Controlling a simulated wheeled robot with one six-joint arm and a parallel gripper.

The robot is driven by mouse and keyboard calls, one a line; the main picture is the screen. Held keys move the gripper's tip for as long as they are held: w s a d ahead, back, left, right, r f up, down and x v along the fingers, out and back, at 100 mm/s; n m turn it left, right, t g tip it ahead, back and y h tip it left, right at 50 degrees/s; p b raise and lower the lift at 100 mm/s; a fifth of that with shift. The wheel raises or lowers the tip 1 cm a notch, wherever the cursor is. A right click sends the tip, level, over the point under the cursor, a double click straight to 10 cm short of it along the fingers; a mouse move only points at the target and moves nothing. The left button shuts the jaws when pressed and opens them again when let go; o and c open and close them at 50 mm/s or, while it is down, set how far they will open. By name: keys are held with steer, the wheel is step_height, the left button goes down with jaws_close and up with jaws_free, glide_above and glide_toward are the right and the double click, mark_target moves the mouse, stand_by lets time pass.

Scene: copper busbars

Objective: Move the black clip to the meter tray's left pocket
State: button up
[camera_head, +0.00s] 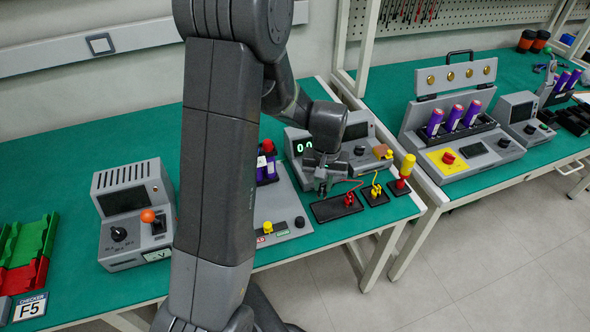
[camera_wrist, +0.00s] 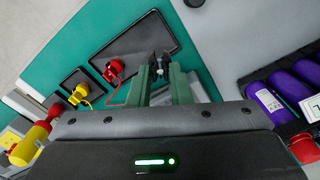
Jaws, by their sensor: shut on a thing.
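My gripper (camera_head: 322,182) points down over the left part of a flat black tray (camera_head: 328,211) in front of the meter (camera_head: 302,143). In the wrist view its greenish fingers (camera_wrist: 160,68) are closed on the small, dark black clip (camera_wrist: 157,57), which is mostly hidden between the fingertips. The black tray (camera_wrist: 128,45) lies beneath them. A red clip (camera_head: 349,199) stands in the right part of this tray, with a red lead; it also shows in the wrist view (camera_wrist: 114,68). I cannot tell whether the black clip touches the tray.
A yellow clip (camera_head: 376,190) stands on a small black tray to the right, and a yellow-and-red piece (camera_head: 404,172) stands beyond it. Purple cells (camera_head: 265,164) stand in a grey fixture to the left. The table's front edge is close to the tray.

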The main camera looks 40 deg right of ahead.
steer(key=shift+s+d+f+b, duration=0.15)
steer(key=shift+s+f+b, duration=0.1)
steer(key=shift+f+b, duration=0.35)
steer(key=shift+s+d+f+b, duration=0.1)
steer(key=shift+s+f+b, duration=0.15)
steer(key=shift+f, duration=0.6)
steer(key=shift+s+d+f+b, duration=0.15)
steer(key=shift+s+f+b, duration=0.1)
steer(key=shift+f+b, duration=0.35)
steer(key=shift+f, duration=0.2)
steer(key=shift+f+b, duration=0.45)
steer(key=shift+f, duration=0.05)
steer(key=shift+f, duration=0.25)
steer(key=o, duration=0.9)
